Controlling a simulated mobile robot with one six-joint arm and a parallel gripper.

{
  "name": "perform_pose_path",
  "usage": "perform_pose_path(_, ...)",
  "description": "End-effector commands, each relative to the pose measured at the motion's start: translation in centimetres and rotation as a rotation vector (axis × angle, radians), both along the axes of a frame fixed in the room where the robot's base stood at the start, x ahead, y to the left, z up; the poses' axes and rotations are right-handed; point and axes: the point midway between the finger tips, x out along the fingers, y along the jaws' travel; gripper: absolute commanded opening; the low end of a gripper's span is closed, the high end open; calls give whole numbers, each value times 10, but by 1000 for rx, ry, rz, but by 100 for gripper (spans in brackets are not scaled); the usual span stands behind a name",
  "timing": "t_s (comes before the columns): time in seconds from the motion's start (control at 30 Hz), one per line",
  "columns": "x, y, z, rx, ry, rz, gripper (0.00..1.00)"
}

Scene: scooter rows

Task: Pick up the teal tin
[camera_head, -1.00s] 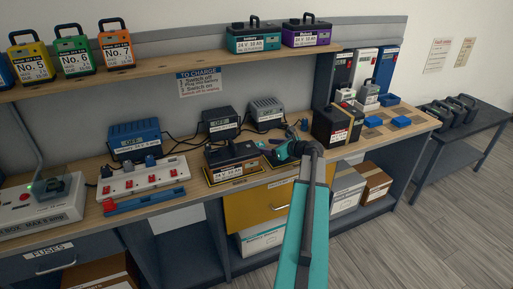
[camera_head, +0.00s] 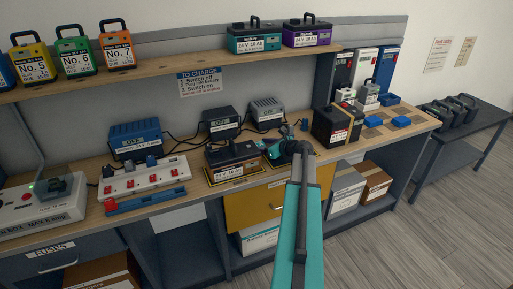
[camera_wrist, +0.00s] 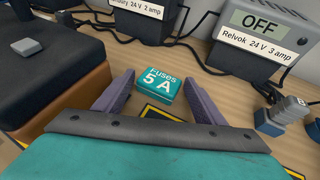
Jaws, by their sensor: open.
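The teal tin (camera_wrist: 157,84), labelled "Fuses 5 A", lies on the wooden bench top in the wrist view. My gripper (camera_wrist: 154,94) is open, with its two purple-grey fingers pointing at the tin, one toward each side of it. The tin's near edge is close to the fingertips, and I cannot tell whether they touch it. In the head view my gripper (camera_head: 284,151) is low over the bench between two batteries, and the tin is hard to make out there.
A black-and-brown battery (camera_head: 232,160) stands close on the left. A grey charger (camera_wrist: 262,38) marked "OFF" and a blue-grey plug (camera_wrist: 283,115) are on the right. Black cables run behind the tin.

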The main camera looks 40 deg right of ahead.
Motion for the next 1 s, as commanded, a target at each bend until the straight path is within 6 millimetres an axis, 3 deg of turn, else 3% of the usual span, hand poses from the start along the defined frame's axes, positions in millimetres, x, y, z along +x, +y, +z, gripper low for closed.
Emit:
perform_pose_path(0.07,0,0,0,0,0,0,60)
perform_pose_path(0.23,0,0,0,0,0,0,34)
perform_pose_path(0.67,-1,-1,6,0,0,-1,34)
perform_pose_path(1.0,-1,-1,40,-2,-1,0,34)
